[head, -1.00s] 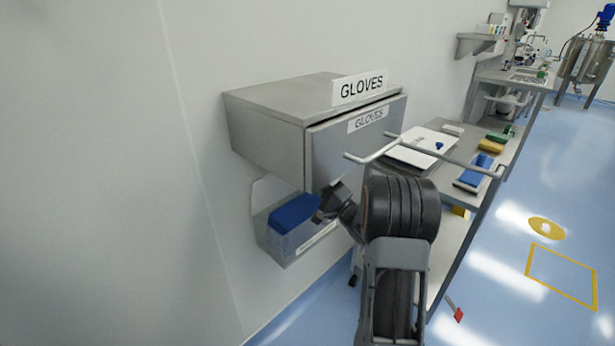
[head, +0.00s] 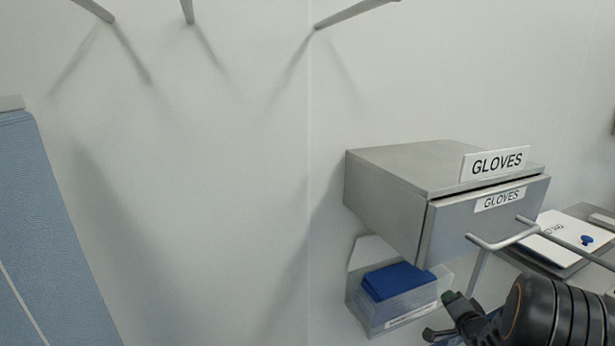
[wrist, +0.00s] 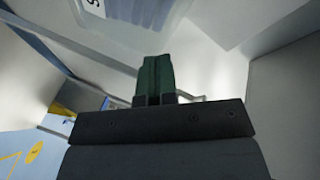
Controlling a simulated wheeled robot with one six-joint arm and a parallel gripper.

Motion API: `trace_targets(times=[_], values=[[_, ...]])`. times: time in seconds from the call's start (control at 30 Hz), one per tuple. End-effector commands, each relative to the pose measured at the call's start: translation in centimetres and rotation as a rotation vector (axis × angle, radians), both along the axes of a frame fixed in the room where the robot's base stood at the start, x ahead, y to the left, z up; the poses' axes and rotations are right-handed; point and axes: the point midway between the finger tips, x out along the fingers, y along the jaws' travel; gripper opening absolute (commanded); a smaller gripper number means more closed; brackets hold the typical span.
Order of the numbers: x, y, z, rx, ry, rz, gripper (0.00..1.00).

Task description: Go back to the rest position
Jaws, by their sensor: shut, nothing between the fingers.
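My gripper (head: 443,312) is at the lower right of the head view, low in front of the wall and beside the clear bin, partly cut off by the frame's bottom edge. In the wrist view its two green fingertips (wrist: 155,78) are together with nothing between them. The grey metal GLOVES box (head: 395,205) is on the wall above it, with its front panel closed or nearly so. I cannot tell whether the gripper touches the bin.
A clear bin (head: 385,318) with a blue pack (head: 398,281) hangs under the box. A cart (head: 500,238) with a tubular handle stands at the right, carrying a white board (head: 570,240). Pegs (head: 345,15) stick out of the wall above. A blue panel (head: 25,200) is at the left.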

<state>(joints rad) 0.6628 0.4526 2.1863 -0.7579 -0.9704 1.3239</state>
Motion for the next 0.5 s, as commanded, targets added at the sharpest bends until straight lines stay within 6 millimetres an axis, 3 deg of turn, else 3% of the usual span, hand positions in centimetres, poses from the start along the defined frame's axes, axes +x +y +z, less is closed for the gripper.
trace_targets(times=[0.13,0.27,0.37,0.5], values=[[-2.5,-1.0,-0.3,-0.282,0.348,-0.085,0.00],[-6.1,0.5,1.2,-0.456,0.664,-0.043,0.00],[-9.3,3.2,3.7,-0.542,0.881,0.065,0.00],[-14.5,9.2,9.1,-0.600,1.107,0.312,0.00]])
